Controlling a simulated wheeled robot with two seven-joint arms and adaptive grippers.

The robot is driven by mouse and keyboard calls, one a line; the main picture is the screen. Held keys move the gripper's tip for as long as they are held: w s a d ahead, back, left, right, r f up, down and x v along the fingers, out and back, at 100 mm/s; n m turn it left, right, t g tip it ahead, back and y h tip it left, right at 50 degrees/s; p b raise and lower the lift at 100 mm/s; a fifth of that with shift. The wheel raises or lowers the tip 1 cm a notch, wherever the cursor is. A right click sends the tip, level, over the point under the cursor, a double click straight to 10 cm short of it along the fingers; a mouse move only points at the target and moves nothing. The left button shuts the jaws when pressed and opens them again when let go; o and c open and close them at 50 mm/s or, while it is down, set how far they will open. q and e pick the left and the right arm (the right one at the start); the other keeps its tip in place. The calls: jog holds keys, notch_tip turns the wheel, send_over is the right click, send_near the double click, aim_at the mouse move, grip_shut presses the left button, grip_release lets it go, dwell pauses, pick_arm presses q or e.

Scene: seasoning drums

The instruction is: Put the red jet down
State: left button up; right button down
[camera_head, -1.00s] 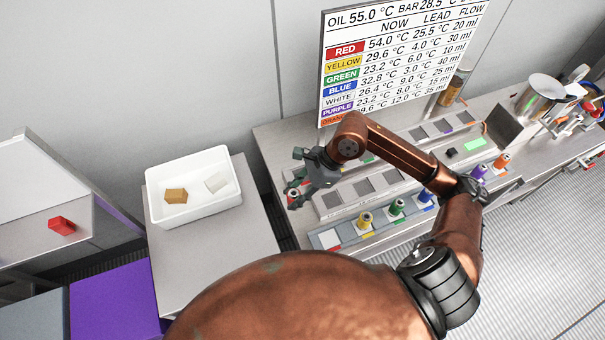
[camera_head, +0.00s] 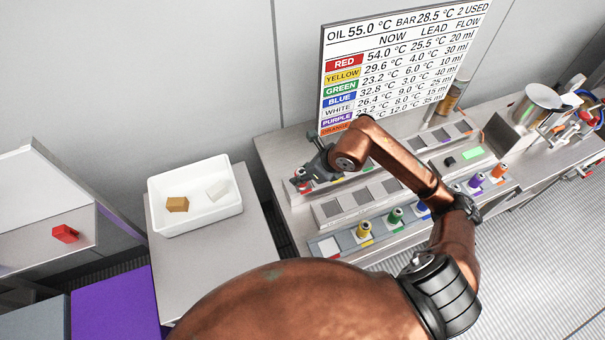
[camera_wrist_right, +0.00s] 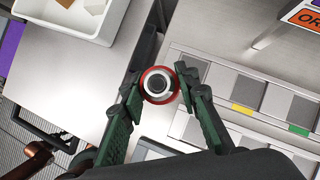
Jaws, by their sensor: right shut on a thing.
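The red jet (camera_wrist_right: 158,84), a round piece with a red rim and a pale and dark centre, sits between the fingers of my right gripper (camera_wrist_right: 160,90) in the right wrist view. The gripper is shut on it. In the head view my right gripper (camera_head: 302,182) is at the left end of the back rail (camera_head: 345,183) on the bench; the jet is mostly hidden there. I cannot tell whether the jet touches the rail. The front rack (camera_head: 328,246) has a bare pad at its left end. My left gripper is not in view.
Yellow (camera_head: 363,231), green (camera_head: 395,217), purple (camera_head: 475,183) and orange (camera_head: 497,172) jets stand along the front rack. A middle rail (camera_head: 331,210) with grey pads lies behind it. A readings board (camera_head: 400,70) stands at the back. A white tray (camera_head: 160,215) is on the left table.

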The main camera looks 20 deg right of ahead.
jog(key=w+d+f, duration=0.1)
jog(key=w+f, duration=0.1)
jog(key=w+d+f, duration=0.1)
jog(key=f, duration=0.1)
jog(key=w+f, duration=0.2)
jog(key=shift+w+d+f+p, duration=0.25)
jog(key=shift+w+d+p, duration=0.05)
jog(key=shift+d+p, duration=0.1)
notch_tip(320, 180, down, 2)
jog(key=shift+f+p, duration=0.15)
jog(key=shift+p, duration=0.2)
jog(key=shift+f, duration=0.4)
jog(key=c, duration=1.5)
grip_release()
jog(key=b+v, duration=0.1)
jog(key=v, duration=1.1)
jog(key=shift+b, duration=0.3)
jog(key=shift+w+d, duration=0.1)
